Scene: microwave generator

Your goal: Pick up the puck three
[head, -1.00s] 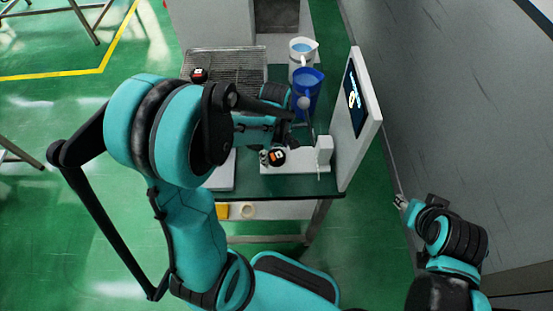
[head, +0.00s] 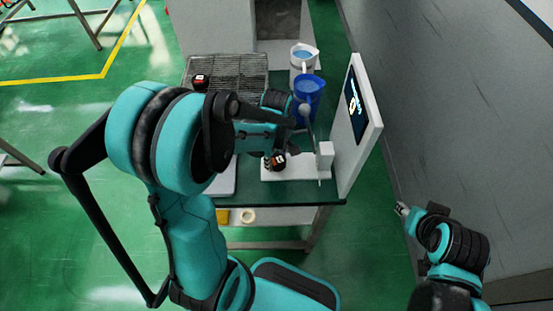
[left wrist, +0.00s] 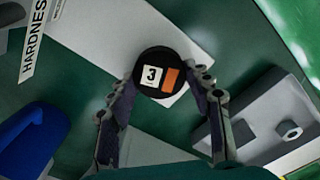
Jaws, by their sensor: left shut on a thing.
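Puck three (left wrist: 152,78) is a black disc with a white "3" label and an orange patch. In the left wrist view it sits between the fingertips of my left gripper (left wrist: 162,84), which is shut on its sides. In the head view the puck (head: 279,161) is at the white device's base, partly covered by the fingers; I cannot tell whether it still touches the surface below. My right gripper (head: 402,209) is at the lower right, far from the puck, too small to tell open or shut.
The white device (head: 325,158) has an upright block right of the puck. A screen panel (head: 358,115) stands at the table's right edge. A blue jug (head: 309,88) and a white jug (head: 303,62) stand behind. Another puck (head: 200,82) is on a wire rack (head: 235,72).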

